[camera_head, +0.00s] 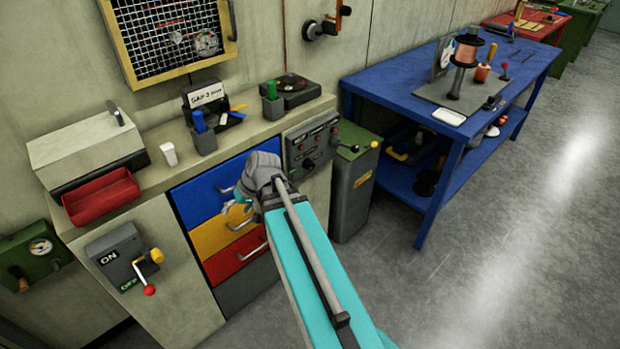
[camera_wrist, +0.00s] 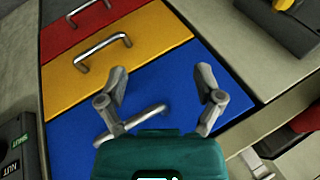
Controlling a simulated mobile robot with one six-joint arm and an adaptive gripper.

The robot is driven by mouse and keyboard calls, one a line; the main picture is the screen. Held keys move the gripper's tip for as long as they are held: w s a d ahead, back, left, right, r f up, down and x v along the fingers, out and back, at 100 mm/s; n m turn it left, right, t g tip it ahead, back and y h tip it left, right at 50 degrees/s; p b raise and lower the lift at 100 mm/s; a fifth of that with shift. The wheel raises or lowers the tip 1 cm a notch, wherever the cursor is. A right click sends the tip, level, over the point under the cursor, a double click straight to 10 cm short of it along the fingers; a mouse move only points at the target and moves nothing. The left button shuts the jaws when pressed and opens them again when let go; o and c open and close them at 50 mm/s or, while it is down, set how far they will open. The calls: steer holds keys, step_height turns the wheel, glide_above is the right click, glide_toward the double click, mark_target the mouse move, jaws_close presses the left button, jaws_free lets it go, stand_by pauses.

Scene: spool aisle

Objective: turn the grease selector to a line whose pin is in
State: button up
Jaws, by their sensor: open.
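A grey panel (camera_head: 312,142) with a row of small red marks and a dark knob (camera_head: 309,164) below them is on the cabinet front, right of the drawers. It looks like the grease selector, but its lines and pins are too small to tell. A dark panel edge (camera_wrist: 12,140) shows at the left of the wrist view, with upside-down lettering that seems to read NUT and SHUT. My gripper (camera_wrist: 161,75) is open and empty in front of the blue drawer (camera_wrist: 155,90). In the head view my gripper (camera_head: 235,206) is left of the panel, partly hidden by my wrist.
Yellow (camera_head: 215,232) and red (camera_head: 236,257) drawers with protruding handles are below the blue one. An ON/OFF box (camera_head: 122,255) with a lever stands out at left. A grey-green cabinet (camera_head: 355,185) and blue table (camera_head: 420,90) are at right. The floor at right is clear.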

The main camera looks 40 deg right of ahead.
steer(key=w+d+f+m+t+y+b, duration=0.1)
steer(key=w+d+f+m+t+b, duration=0.15)
steer(key=d+f+b, duration=0.4)
steer(key=m+t+h+b, duration=0.55)
steer(key=t+b, duration=0.65)
steer(key=b, duration=0.6)
glide_toward(312, 167)
steer(key=s+d, duration=0.1)
steer(key=s, duration=0.2)
steer(key=shift+m+y, duration=0.3)
steer(key=shift+y, duration=0.15)
steer(key=shift+w, duration=0.1)
steer(key=w, duration=0.9)
steer(key=w+a, duration=0.1)
steer(key=w, duration=0.3)
steer(key=shift+w, duration=0.25)
steer(key=shift+c, duration=0.3)
steer(key=c, duration=1.1)
